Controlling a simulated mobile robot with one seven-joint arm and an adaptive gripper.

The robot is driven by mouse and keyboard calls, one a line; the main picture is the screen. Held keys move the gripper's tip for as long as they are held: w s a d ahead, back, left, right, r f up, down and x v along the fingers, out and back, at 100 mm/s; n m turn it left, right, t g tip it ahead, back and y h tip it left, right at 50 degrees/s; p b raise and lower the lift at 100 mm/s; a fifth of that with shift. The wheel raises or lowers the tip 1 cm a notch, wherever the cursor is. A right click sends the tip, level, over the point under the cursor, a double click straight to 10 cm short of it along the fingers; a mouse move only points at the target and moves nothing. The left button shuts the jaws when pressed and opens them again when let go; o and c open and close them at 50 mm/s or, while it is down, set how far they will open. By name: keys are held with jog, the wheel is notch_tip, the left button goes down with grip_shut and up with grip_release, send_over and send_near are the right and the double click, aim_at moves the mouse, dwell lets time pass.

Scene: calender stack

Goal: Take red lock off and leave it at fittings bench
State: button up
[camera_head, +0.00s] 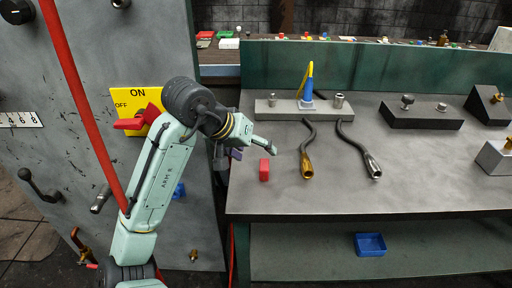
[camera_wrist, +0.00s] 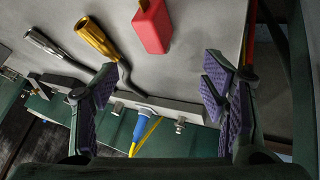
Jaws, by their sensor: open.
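A small red block (camera_head: 264,170), which looks like the red lock, lies on the grey bench top (camera_head: 420,185) near its left edge. In the wrist view the red block (camera_wrist: 152,25) is at the top, beyond the fingertips and apart from them. My gripper (camera_head: 245,150) is over the bench's left edge, near the block; in the wrist view its fingers (camera_wrist: 160,82) are spread and empty. A yellow ON/OFF plate (camera_head: 122,96) with a red handle (camera_head: 130,123) is on the grey panel. The handle points towards OFF; my arm partly covers the plate.
Two bent tools, one with a brass end (camera_head: 307,168) and one with a steel end (camera_head: 373,168), lie right of the block. A grey bar (camera_head: 270,108) with a blue-and-yellow piece (camera_head: 307,92) stands behind. A red pole (camera_head: 85,105) crosses the panel. The bench's front middle is clear.

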jog(key=p+v, duration=0.2)
jog(key=v, duration=0.1)
jog(key=shift+s+a+r, duration=0.1)
jog(key=shift+r, duration=0.05)
dwell(0.6)
